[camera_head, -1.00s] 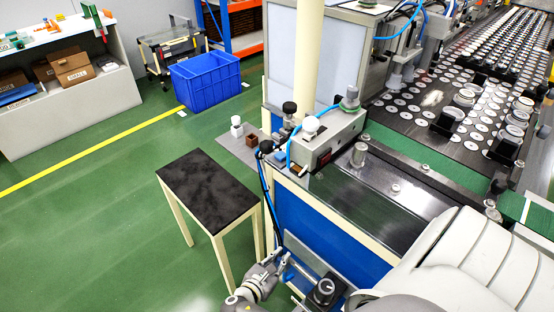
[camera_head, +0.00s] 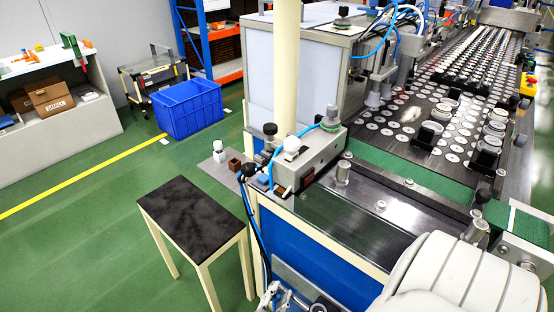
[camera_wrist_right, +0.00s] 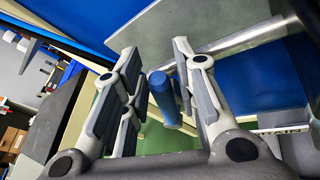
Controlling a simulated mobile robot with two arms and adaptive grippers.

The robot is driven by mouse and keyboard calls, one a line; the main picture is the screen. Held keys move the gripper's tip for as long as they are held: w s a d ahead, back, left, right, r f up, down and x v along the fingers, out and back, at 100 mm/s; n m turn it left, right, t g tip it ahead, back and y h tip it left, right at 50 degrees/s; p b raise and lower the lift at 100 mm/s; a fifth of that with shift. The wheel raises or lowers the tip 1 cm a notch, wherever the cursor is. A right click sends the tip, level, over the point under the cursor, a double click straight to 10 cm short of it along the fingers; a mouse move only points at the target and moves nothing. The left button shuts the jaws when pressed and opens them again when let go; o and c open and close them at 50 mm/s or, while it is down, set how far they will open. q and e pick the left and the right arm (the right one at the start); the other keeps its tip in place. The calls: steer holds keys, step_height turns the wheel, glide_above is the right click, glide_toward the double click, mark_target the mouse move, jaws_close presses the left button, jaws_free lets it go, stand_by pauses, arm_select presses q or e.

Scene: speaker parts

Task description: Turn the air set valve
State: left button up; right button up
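In the right wrist view, a blue cylindrical handle (camera_wrist_right: 165,98) shows between the two fingers of my right gripper (camera_wrist_right: 157,60). The fingers are spread, with a gap visible on both sides of the handle. A silver pipe (camera_wrist_right: 240,38) runs behind it at the upper right. I cannot tell for sure that this handle is the air set valve. My left gripper is not in view.
A small black-topped table (camera_head: 190,215) stands left of the machine. A grey control box (camera_head: 312,158) with knobs and blue hoses sits on the machine's corner. A blue crate (camera_head: 188,110) stands on the floor behind. Green floor is clear at the left.

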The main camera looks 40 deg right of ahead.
steer(key=shift+o, duration=0.4)
steer(key=v, duration=1.2)
